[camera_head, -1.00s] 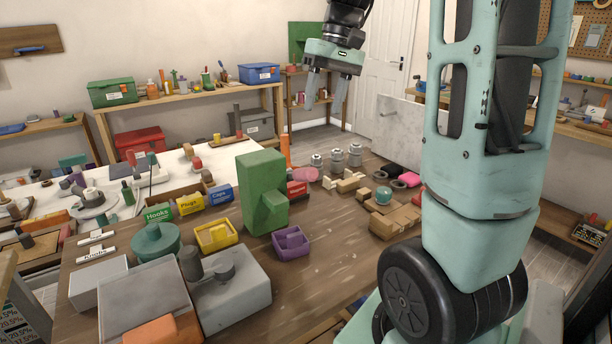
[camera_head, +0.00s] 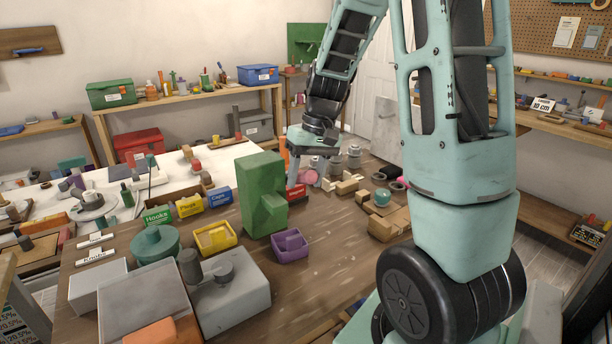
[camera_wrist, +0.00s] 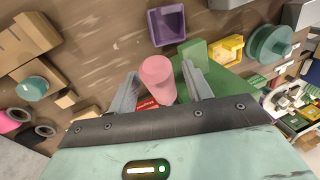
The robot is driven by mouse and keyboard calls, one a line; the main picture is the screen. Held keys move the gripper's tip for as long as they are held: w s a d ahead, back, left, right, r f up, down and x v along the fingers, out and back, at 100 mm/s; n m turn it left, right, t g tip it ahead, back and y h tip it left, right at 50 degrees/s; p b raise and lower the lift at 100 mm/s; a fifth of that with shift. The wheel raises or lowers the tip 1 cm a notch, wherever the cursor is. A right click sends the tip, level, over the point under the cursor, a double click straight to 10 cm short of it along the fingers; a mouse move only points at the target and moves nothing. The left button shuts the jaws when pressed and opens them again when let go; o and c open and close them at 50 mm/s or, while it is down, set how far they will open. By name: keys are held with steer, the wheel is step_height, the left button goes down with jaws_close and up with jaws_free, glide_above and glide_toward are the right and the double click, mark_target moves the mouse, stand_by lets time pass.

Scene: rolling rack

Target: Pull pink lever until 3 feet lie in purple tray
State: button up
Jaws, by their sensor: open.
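The green dispenser block (camera_head: 262,190) stands on the wooden table, and it also shows in the wrist view (camera_wrist: 218,86). The pink lever (camera_wrist: 158,76) is a rounded pink cylinder beside it; in the head view it is mostly hidden behind my gripper. My gripper (camera_head: 306,172) is lowered behind the right side of the block. In the wrist view my gripper (camera_wrist: 160,76) is open, with one finger on each side of the pink lever; contact cannot be told. The purple tray (camera_head: 290,247) sits in front of the block. I make out no feet in the tray (camera_wrist: 168,42).
A yellow bin (camera_head: 215,240) stands left of the purple tray. A red labelled box (camera_head: 297,194) is close to my gripper. Cardboard boxes (camera_head: 390,225) and grey cylinders lie to the right.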

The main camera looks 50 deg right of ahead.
mark_target(300, 172)
steer(key=shift+f, duration=0.1)
jaws_close()
steer(key=p, duration=0.1)
steer(key=r+g+p, duration=0.1)
steer(key=p, duration=0.1)
steer(key=shift+w+r, duration=0.25)
steer(key=r+g+p, duration=0.1)
steer(key=p, duration=0.3)
steer(key=shift+w+d+y, duration=0.15)
steer(key=shift+w+y, duration=0.25)
steer(key=w+r+g+p, duration=0.1)
steer(key=p, duration=0.2)
steer(key=shift+d+m+g+p, duration=0.1)
steer(key=shift+m+g+p, duration=0.2)
steer(key=shift+g+p, duration=0.1)
steer(key=shift+w+d+g+y+p, duration=0.1)
steer(key=shift+w+g+y+p, duration=0.25)
steer(key=shift+g+p, duration=0.25)
jaws_free()
